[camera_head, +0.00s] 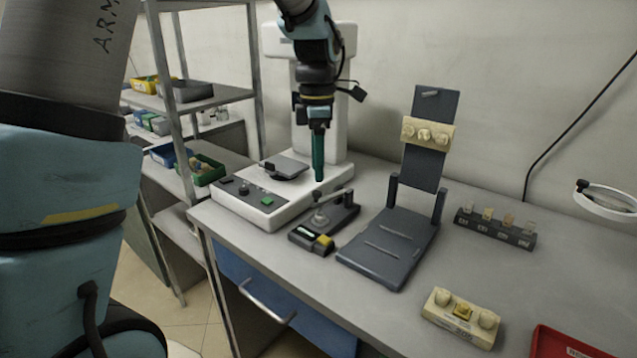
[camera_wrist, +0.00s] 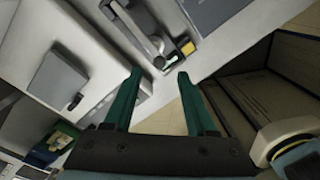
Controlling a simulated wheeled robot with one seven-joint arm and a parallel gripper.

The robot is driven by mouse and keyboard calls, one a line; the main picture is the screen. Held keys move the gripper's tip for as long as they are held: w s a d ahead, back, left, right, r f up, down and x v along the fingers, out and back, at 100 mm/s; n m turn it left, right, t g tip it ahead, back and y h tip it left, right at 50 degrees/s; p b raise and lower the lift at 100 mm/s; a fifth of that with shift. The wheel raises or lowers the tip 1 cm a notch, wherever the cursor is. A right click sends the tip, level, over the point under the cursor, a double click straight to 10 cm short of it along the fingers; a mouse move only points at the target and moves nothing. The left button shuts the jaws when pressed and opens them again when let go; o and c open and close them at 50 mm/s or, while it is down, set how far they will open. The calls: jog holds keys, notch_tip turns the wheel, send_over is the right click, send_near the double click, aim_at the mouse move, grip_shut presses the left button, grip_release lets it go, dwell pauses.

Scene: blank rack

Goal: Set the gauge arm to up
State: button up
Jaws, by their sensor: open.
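The gauge (camera_head: 325,222) is a small dark block on the bench with a yellow patch at its front. Its grey gauge arm (camera_head: 334,199) runs along above the block, looking low and roughly level, with a round foot near its front end. In the wrist view the gauge arm (camera_wrist: 133,35) slants across the top, beyond the fingertips. My gripper (camera_head: 319,178) points down with green fingers, above and behind the gauge, by the white machine. In the wrist view my gripper (camera_wrist: 158,77) is open with nothing between the fingers.
A white machine (camera_head: 262,212) with a column stands left of and behind the gauge. A dark hinged stand (camera_head: 390,248) is close on the right. A vial rack (camera_head: 495,229), a cream block (camera_head: 462,318) and a red tray (camera_head: 570,345) lie further right. Shelving stands left.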

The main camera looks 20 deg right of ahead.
aim_at(317, 192)
jog(key=shift+a+f, duration=0.1)
jog(key=shift+f, duration=2.4)
grip_shut()
jog(key=shift+s, duration=0.1)
